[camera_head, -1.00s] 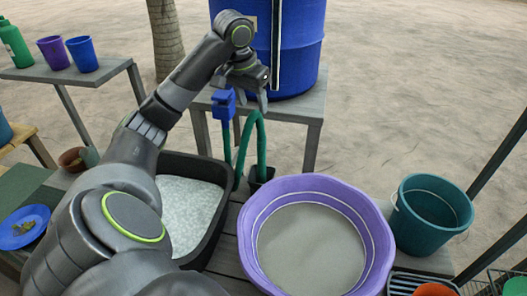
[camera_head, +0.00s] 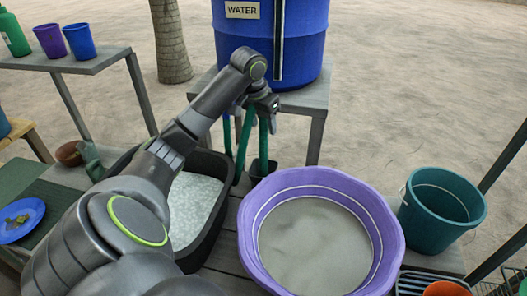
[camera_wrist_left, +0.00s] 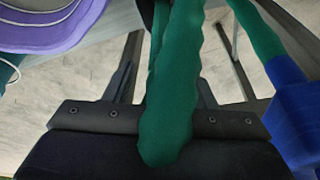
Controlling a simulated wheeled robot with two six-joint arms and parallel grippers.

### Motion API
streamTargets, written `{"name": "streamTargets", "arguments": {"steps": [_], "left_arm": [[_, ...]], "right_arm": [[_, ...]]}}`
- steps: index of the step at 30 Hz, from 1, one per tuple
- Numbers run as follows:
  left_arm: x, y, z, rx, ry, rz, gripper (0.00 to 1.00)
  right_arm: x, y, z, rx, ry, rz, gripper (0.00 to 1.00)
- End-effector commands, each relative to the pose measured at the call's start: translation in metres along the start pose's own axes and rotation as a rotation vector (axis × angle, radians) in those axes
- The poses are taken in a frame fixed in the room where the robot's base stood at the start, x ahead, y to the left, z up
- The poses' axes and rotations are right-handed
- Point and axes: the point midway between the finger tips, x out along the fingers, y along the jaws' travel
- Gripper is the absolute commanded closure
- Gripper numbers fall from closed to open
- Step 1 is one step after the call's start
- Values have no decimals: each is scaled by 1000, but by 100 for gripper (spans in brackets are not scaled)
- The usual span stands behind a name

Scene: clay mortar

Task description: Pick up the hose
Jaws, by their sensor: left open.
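The green hose (camera_head: 243,148) hangs in a loop in front of the blue water barrel, with one end running down into a small dark holder (camera_head: 262,168). My left gripper (camera_head: 264,118) is at the top of the hose loop, partly covering it. In the left wrist view, the hose (camera_wrist_left: 178,75) runs between the two dark fingers of the open left gripper (camera_wrist_left: 163,84). Small gaps show on both sides, so the hose is not clamped. A blue fitting (camera_wrist_left: 292,110) joins a green pipe at the right. My right gripper is not in view.
The blue barrel (camera_head: 305,45) stands on a grey stand (camera_head: 304,99) behind the hose. A purple basin (camera_head: 390,228) of grey mix is at front right, beside a teal bucket (camera_head: 440,215). A black tub (camera_head: 213,225) of pale material sits left of the hose.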

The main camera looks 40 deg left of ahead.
Motion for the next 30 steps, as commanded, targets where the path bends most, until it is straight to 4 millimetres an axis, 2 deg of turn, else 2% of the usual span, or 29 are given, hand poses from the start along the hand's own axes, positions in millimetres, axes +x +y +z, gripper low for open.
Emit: {"name": "streamTargets", "arguments": {"steps": [9,18,28,30], "left_arm": [[44,0,3,-1,-5,2,49],[50,-1,2,1,-2,0,49],[50,-1,2,0,-1,0,91],[49,-1,2,1,0,0,93]], "right_arm": [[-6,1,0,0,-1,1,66],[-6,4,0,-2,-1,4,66],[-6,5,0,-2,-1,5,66],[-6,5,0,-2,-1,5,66]]}}
